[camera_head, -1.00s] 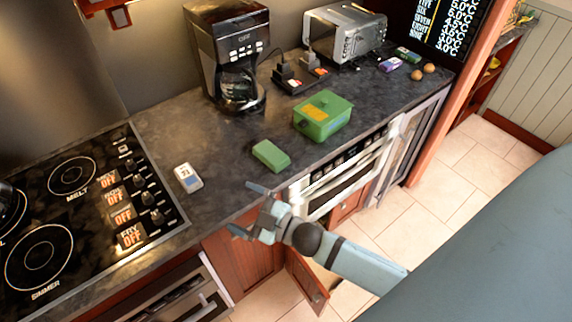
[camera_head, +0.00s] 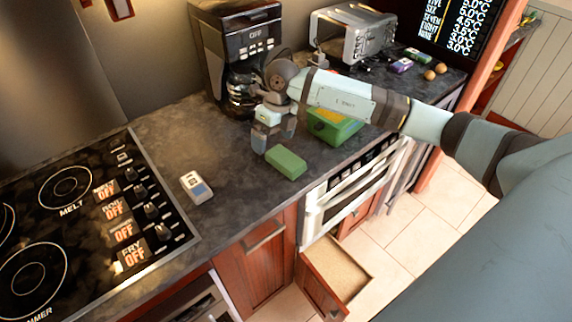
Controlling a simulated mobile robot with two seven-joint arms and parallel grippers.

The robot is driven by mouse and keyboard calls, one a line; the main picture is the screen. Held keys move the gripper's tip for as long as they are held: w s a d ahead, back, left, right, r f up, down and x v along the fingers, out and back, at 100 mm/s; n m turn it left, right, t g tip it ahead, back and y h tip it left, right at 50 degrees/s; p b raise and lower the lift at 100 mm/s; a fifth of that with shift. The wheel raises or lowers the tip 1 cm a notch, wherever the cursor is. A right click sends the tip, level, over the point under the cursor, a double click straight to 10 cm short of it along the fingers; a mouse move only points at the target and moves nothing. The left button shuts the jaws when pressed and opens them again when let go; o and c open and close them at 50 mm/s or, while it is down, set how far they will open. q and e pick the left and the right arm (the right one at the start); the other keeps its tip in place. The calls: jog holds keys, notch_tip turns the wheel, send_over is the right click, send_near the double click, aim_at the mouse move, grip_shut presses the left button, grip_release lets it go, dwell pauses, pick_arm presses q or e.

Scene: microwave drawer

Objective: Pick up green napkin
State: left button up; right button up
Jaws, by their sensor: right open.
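The green napkin (camera_head: 286,163) looks like a small green block and lies on the dark countertop near its front edge. My right gripper (camera_head: 274,135) is just behind and above it, fingers pointing down, open and empty. One finger is near the napkin's back left end; I cannot tell if it touches. A green box with a yellow label (camera_head: 335,126) stands to the right, partly hidden by my right arm. My left gripper is not in view.
A coffee maker (camera_head: 236,45) stands behind my gripper. A toaster oven (camera_head: 352,32) is at the back right. A white and blue packet (camera_head: 196,187) lies to the left, beside the stove (camera_head: 85,215). An open drawer (camera_head: 335,272) juts out below the counter.

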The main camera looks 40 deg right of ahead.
jog(key=w+d+r+h, duration=0.1)
jog(key=d+r+h, duration=0.1)
jog(key=d, duration=0.2)
jog(key=p, duration=0.1)
send_over(286, 157)
jog(key=shift+m, duration=0.3)
notch_tip(286, 157, down, 9)
jog(key=shift+a+r, duration=0.15)
jog(key=shift+r, duration=0.05)
jog(key=shift+f+p, duration=0.9)
jog(key=shift+f, duration=1.8)
jog(key=shift+s, duration=0.1)
jog(key=c, duration=1)
jog(key=shift+r, duration=0.1)
notch_tip(286, 157, up, 20)
jog(key=b, duration=0.3)
